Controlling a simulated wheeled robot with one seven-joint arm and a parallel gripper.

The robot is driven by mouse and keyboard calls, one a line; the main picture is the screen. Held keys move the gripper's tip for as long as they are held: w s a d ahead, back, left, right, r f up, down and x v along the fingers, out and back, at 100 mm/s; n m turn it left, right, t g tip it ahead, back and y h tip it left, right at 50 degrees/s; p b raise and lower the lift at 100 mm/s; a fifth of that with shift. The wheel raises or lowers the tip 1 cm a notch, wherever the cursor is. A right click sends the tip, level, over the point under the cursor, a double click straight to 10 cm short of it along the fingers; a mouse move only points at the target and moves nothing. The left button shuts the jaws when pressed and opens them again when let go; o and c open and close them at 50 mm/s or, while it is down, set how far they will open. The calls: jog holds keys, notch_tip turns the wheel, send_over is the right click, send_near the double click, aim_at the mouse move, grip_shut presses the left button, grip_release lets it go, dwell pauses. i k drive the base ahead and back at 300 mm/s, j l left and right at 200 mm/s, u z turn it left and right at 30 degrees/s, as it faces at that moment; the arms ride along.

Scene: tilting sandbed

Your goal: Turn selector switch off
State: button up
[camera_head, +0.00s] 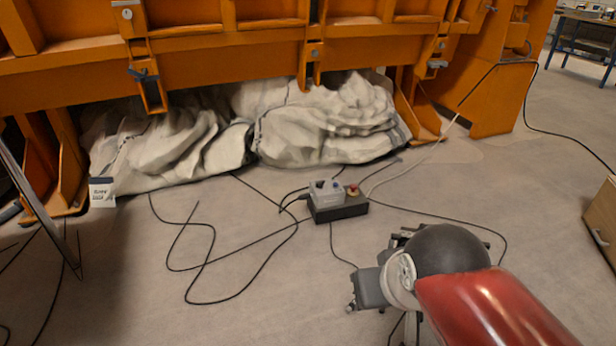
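A dark control box (340,207) with a light grey switch housing (326,192) on its left part sits on the floor near the middle of the view. A red knob or button on a yellow base (353,190) is on its right part. The selector switch appears to be on the grey housing, but it is too small to read its position. My arm, red with a dark joint, comes in from the lower right. The end of my arm is in front of the box and to its lower right, apart from it. My gripper's fingers cannot be made out.
Black cables (215,262) loop over the floor left of the box, and more run to the right. An orange steel frame (220,48) spans the back, with pale sacks (330,120) under it. A wooden cabinet (603,215) stands at the right edge. Floor around the box is mostly open.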

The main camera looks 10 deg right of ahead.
aim_at(318, 185)
jog(key=i+u, duration=0.4)
jog(key=i, duration=0.4)
jog(key=i+j+z, duration=0.15)
jog(key=i, duration=0.25)
jog(key=i+z, duration=0.2)
jog(key=i, duration=0.2)
jog(key=i+j+z, duration=0.1)
jog(key=z, duration=0.2)
jog(key=i+j+z, duration=0.2)
jog(key=z, duration=0.15)
jog(key=i+j+z, duration=0.15)
jog(key=i+j, duration=0.15)
jog(key=i, duration=0.1)
